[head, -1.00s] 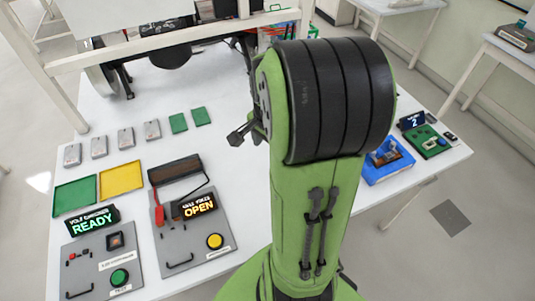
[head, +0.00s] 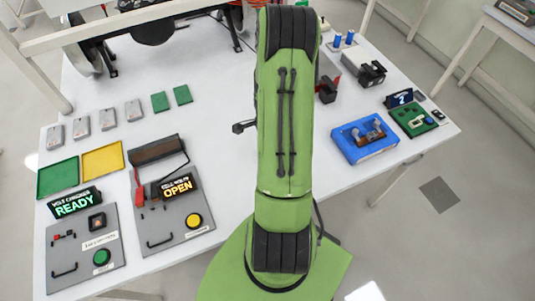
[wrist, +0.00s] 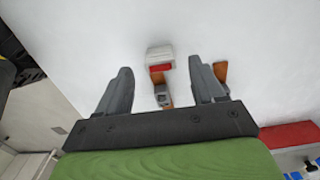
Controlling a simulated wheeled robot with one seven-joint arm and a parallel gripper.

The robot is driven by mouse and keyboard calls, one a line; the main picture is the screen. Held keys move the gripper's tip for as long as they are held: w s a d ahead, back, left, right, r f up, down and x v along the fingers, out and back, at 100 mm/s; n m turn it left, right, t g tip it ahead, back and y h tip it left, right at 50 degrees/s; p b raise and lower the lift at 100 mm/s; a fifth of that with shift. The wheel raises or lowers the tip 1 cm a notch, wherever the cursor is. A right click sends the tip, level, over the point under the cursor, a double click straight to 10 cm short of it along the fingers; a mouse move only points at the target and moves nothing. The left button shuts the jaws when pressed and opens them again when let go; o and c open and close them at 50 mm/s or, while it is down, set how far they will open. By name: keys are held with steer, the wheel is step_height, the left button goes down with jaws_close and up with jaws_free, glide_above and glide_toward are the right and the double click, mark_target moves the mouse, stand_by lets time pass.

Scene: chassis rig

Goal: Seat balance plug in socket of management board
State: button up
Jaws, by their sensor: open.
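The management board (head: 413,118) is a green board with a lit "2" display at the right of the table in the head view. Which part of it is the socket is too small to tell. In the wrist view my gripper (wrist: 160,90) is open, its two grey fingers apart. A small white and red piece (wrist: 160,58) shows between and beyond the fingertips, with grey and orange parts below it. It may be the balance plug, but I cannot tell for sure. Nothing is held between the fingers. In the head view my arm hides the gripper and this piece.
A blue tray (head: 346,152) holding a brown and grey part stands left of the board. A black fixture (head: 370,73) and blue cylinders (head: 337,40) are behind. Two control panels (head: 75,262) and green and yellow trays (head: 103,160) lie left.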

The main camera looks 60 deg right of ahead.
steer(key=f, duration=0.3)
steer(key=shift+d+f, duration=0.2)
steer(key=shift+f, duration=0.1)
steer(key=shift+a, duration=0.1)
steer(key=c, duration=1.1)
steer(key=shift+r, duration=0.1)
step_height(320, 180, up, 10)
steer(key=shift+p, duration=0.35)
